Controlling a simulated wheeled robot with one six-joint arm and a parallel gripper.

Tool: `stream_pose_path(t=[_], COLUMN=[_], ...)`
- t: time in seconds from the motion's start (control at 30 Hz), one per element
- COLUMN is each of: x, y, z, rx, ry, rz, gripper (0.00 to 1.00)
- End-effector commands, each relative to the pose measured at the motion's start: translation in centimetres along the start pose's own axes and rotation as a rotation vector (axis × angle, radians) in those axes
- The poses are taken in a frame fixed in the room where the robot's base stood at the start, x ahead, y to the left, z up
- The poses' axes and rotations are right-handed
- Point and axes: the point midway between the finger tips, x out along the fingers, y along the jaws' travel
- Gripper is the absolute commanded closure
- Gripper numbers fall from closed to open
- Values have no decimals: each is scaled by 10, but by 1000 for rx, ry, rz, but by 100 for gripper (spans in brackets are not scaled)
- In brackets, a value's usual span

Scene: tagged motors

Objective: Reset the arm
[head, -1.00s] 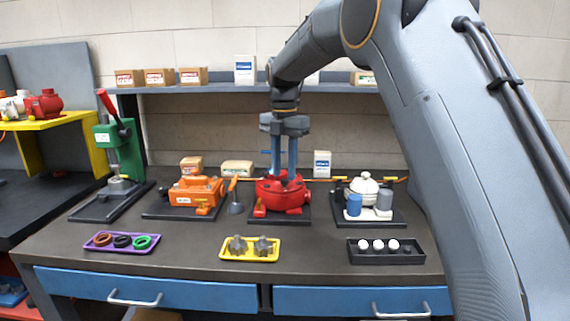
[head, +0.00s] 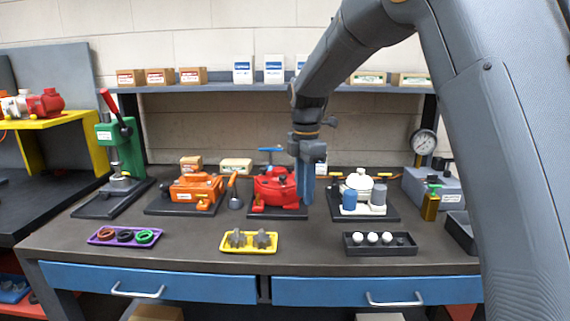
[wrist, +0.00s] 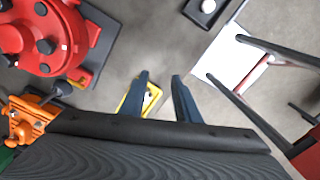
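My gripper (head: 306,203) hangs fingers down just right of the red motor (head: 273,190) in the head view, overlapping its right edge. In the wrist view its two blue fingers (wrist: 160,76) stand apart with nothing between them but the view of the yellow tray (wrist: 127,103) below. The red motor (wrist: 40,45) lies at the left of the wrist view, clear of the fingers. A blue T-shaped handle (head: 270,149) stands on top of the red motor.
The orange motor (head: 196,188) is left of the red one, the white motor (head: 360,183) right. A purple tray (head: 92,239), a yellow tray (head: 225,248) and a black tray (head: 349,250) line the front. A gauge unit (head: 436,187) stands far right. The shelf (head: 215,88) is behind.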

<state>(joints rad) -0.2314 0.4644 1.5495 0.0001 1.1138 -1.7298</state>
Motion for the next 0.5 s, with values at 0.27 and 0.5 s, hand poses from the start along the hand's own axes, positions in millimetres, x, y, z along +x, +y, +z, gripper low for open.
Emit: stream_pose_path(t=[0.27, 0.5], x=[46, 89], y=[-98, -203], z=[29, 36], rx=[667, 1300], ry=[0, 11], rz=[18, 38], gripper=[71, 71])
